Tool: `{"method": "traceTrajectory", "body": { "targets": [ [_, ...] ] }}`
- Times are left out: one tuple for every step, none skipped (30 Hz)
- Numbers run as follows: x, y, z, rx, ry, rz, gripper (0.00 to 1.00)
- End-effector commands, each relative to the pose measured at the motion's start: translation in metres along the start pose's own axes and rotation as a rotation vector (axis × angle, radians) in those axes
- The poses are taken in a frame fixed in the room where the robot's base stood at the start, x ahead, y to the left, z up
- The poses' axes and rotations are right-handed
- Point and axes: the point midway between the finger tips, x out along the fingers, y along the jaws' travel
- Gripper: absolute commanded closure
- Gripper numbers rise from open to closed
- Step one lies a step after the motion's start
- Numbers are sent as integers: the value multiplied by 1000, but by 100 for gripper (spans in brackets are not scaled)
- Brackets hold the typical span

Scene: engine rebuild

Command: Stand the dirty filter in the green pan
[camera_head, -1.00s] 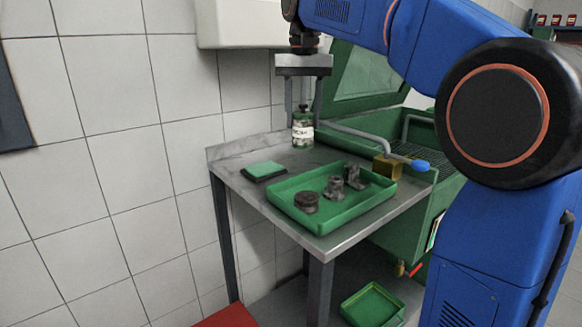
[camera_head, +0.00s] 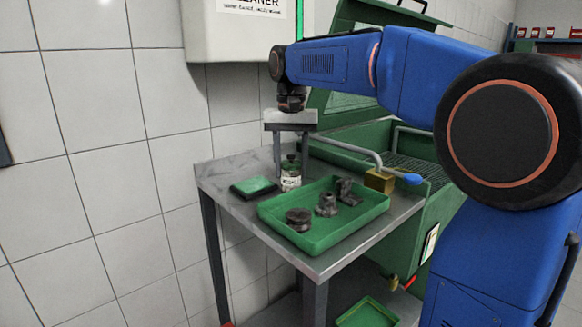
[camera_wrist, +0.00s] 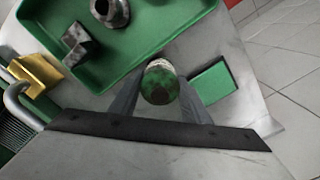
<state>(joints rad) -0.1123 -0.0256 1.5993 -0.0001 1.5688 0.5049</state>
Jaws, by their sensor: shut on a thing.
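The dirty filter (camera_head: 291,176) is a small green, grimy canister with a white label. It looks upright, at the back rim of the green pan (camera_head: 318,243) in the head view. In the wrist view the filter (camera_wrist: 160,84) shows end-on between my fingers, just outside the pan's wall (camera_wrist: 112,82). My gripper (camera_head: 293,172) points down and is shut on the filter; it also shows in the wrist view (camera_wrist: 160,92). I cannot tell whether the filter's base touches the steel table.
The pan holds a dark round part (camera_head: 299,220) and two grey metal parts (camera_head: 327,204) (camera_head: 347,191). A green-topped block (camera_head: 254,187) lies left of the filter. The pan's near right floor is clear.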

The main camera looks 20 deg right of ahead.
Motion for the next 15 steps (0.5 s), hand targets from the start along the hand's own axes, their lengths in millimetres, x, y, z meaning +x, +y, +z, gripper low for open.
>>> {"method": "traceTrajectory", "body": {
  "targets": [
    [2, 0, 0, 0, 1, -1, 87],
    [3, 0, 0, 0, 1, -1, 87],
    [3, 0, 0, 0, 2, -1, 87],
    [2, 0, 0, 0, 2, -1, 87],
    [2, 0, 0, 0, 2, -1, 87],
    [2, 0, 0, 0, 2, -1, 87],
    [2, 0, 0, 0, 2, -1, 87],
    [2, 0, 0, 0, 1, -1, 87],
    [3, 0, 0, 0, 1, -1, 87],
    [4, 0, 0, 0, 1, -1, 87],
    [4, 0, 0, 0, 1, 0, 87],
    [5, 0, 0, 0, 1, 0, 55],
    [5, 0, 0, 0, 1, 0, 48],
    [5, 0, 0, 0, 1, 0, 41],
    [5, 0, 0, 0, 1, 0, 39]
  ]
}}
